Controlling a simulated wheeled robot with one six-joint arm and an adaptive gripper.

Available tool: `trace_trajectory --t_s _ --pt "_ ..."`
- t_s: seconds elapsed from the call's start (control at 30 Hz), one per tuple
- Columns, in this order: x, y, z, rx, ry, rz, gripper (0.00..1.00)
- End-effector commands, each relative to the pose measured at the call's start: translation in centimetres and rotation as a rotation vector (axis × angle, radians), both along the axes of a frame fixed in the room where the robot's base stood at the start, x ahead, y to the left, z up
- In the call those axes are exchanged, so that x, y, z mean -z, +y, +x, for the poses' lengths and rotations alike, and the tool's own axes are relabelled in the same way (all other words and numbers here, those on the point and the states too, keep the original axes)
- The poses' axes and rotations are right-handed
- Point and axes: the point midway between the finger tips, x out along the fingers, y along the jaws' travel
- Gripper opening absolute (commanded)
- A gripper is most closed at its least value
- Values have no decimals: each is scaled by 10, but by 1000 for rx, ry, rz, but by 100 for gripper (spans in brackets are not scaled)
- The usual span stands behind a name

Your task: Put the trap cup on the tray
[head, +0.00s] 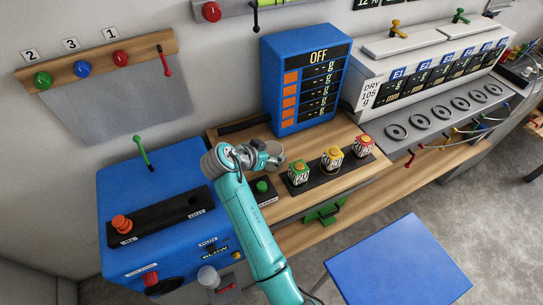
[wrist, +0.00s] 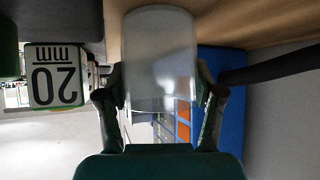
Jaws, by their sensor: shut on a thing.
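My gripper (head: 266,157) is shut on a clear, whitish cup, which I take to be the trap cup (wrist: 160,50). In the wrist view the cup fills the middle, with one finger of my gripper (wrist: 160,92) on each side. In the head view the cup (head: 276,148) is small and partly hidden by the gripper, above the wooden bench left of the labelled pots. I cannot tell whether it touches anything beneath. I cannot tell for certain which surface is the tray; a flat blue top (head: 395,268) lies at the lower right.
Several labelled pots, including a green-topped one (head: 298,173), stand on a dark strip right of my gripper. The blue display unit marked OFF (head: 303,80) stands behind. A blue machine (head: 140,190) is at left. Grey floor (head: 450,225) shows at right.

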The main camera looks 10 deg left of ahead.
Motion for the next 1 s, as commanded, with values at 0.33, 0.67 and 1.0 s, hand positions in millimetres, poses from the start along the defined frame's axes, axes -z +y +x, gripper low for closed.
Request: trace_trajectory --t_s 0.33,0.67,1.0 --pt "-41 0 1 1 -3 3 33" --pt "-92 0 0 0 -1 1 33" --pt "-100 0 0 1 1 0 33"
